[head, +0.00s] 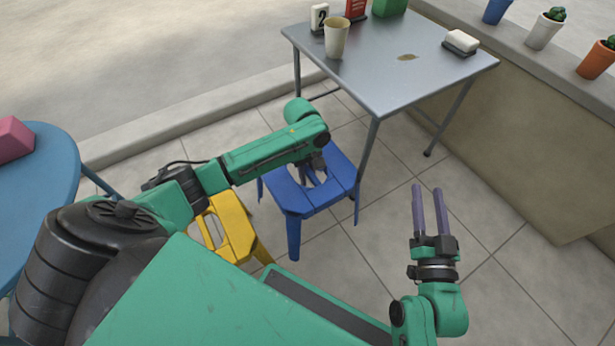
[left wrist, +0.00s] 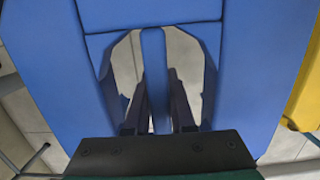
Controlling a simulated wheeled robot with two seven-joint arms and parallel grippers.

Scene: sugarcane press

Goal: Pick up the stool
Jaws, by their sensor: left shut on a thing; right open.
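A blue stool (head: 329,193) stands on the tiled floor in front of the metal table in the head view. Its seat has a slotted opening with a middle bar. My left gripper (head: 313,172) reaches down onto the seat from above, and my arm hides part of it. In the left wrist view, the left fingers (left wrist: 160,115) go into the opening on both sides of the blue middle bar (left wrist: 153,65) and are shut on it. A yellow stool (head: 238,230) stands to the left, partly hidden by my arm. My right gripper (head: 431,210) is open and empty, over the floor at the right.
A grey metal table (head: 400,85) stands just behind the blue stool, with a cup (head: 337,38) on it. A blue round table (head: 40,185) is at the left. A low wall (head: 530,140) bounds the right. Floor at the lower right is clear.

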